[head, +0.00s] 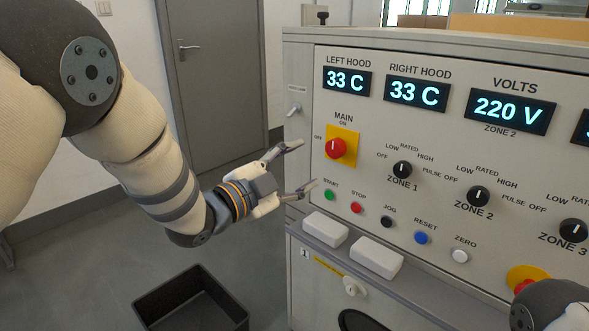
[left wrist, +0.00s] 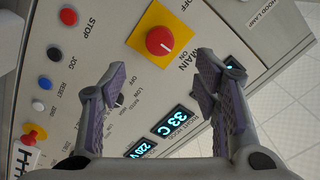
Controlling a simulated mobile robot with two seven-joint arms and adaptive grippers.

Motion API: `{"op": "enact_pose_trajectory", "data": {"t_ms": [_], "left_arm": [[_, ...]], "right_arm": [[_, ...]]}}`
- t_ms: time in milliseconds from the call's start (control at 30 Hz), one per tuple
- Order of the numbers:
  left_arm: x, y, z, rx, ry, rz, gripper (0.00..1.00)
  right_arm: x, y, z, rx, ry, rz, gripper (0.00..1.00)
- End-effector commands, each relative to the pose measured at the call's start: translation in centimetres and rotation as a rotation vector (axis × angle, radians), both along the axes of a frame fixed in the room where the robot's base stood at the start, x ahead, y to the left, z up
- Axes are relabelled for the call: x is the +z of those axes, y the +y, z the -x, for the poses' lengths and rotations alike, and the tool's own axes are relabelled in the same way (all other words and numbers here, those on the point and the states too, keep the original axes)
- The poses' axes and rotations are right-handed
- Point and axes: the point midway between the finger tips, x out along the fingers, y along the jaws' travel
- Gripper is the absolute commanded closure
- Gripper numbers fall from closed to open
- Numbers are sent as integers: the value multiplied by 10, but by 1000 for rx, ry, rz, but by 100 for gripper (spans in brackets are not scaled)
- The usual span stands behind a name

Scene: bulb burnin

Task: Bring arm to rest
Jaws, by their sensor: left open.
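My left gripper (head: 297,169) is open and empty in front of the left part of the control panel (head: 440,130). In the left wrist view its two fingers (left wrist: 160,88) are spread, with the panel behind them. The red main knob (head: 336,148) on its yellow plate lies just right of the fingertips in the head view; the knob also shows in the left wrist view (left wrist: 160,41), beyond the gap between the fingers. I cannot tell whether a fingertip touches the panel. A dark arm part of mine shows at the lower right of the head view, but my right gripper is not seen.
Start (head: 330,194), stop (head: 356,208) and other buttons line the panel below the gripper. Two white blocks (head: 376,257) sit on the ledge. A black open bin (head: 190,300) stands on the floor. Left of the cabinet, before the grey door (head: 215,90), is open floor.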

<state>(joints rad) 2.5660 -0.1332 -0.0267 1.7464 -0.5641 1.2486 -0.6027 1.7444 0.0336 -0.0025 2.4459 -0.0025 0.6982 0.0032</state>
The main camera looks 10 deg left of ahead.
Motion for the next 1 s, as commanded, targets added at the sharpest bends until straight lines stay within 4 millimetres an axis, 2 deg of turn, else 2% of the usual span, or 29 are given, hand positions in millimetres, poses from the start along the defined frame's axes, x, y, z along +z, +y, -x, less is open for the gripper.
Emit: {"op": "enact_pose_trajectory", "data": {"t_ms": [100,400,467,567,600,667,700,767,800,867,900,967,1000], "left_arm": [[0,7,9,1,1,2,44],[-2,8,11,3,6,2,44],[-13,12,14,18,46,10,44],[-68,31,32,101,241,48,44],[-99,42,48,154,353,71,44],[-147,59,78,243,534,105,44],[-177,70,103,305,651,125,44],[-217,87,145,403,824,150,44],[-241,96,176,471,935,165,44],[-271,110,227,575,1097,183,44],[-286,118,263,648,1201,192,44],[-304,130,319,762,1353,199,44],[-311,136,357,841,1447,202,44]], "right_arm": [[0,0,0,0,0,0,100],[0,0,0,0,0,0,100],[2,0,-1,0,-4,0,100],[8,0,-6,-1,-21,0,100],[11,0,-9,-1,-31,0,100],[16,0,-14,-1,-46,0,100],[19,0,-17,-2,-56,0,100],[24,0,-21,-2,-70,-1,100],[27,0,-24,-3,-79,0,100],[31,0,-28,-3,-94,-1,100],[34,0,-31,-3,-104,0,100],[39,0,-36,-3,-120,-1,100],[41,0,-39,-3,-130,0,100]]}}
